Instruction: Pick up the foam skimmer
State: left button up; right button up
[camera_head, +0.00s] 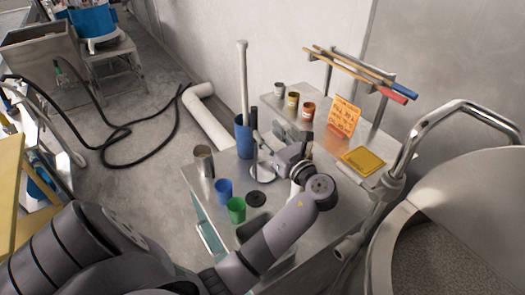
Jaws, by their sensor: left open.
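I cannot tell for sure which tool is the foam skimmer. A tall tool with a pale handle (243,85) stands upright in a blue cylinder (244,146) on the metal table. A pale round disc (260,177) lies just right of the cylinder's foot, partly hidden by my gripper. My left gripper (259,146) is over the table, just right of the blue cylinder and above the disc. It is open, and I see nothing held in it; its fingertips are small and hard to make out. My right gripper is not in view.
Blue (223,190) and green (236,210) cups, a black disc (256,199) and a metal can (204,160) crowd the table's left side. An orange sign (344,117) and a rack of long-handled tools (365,74) stand behind. A large metal drum (470,195) is at right.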

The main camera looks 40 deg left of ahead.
aim_at(256, 122)
pick_arm(q)
jog(key=x, duration=0.3)
jog(key=shift+a+r+p, duration=0.1)
jog(key=shift+a+p, duration=0.15)
jog(key=shift+p, duration=0.15)
jog(key=p+x, duration=0.1)
jog(key=x, duration=0.1)
jog(key=p+x, duration=0.1)
jog(key=x, duration=0.1)
jog(key=shift+w+a+f, duration=0.1)
jog(key=shift+a+f, duration=0.1)
jog(key=shift+f, duration=0.05)
jog(key=shift+w+a+f, duration=0.1)
jog(key=shift+a, duration=0.1)
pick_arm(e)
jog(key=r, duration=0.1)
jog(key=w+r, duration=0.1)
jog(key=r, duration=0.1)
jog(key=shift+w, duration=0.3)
pick_arm(q)
jog(key=shift+c, duration=0.2)
grip_shut()
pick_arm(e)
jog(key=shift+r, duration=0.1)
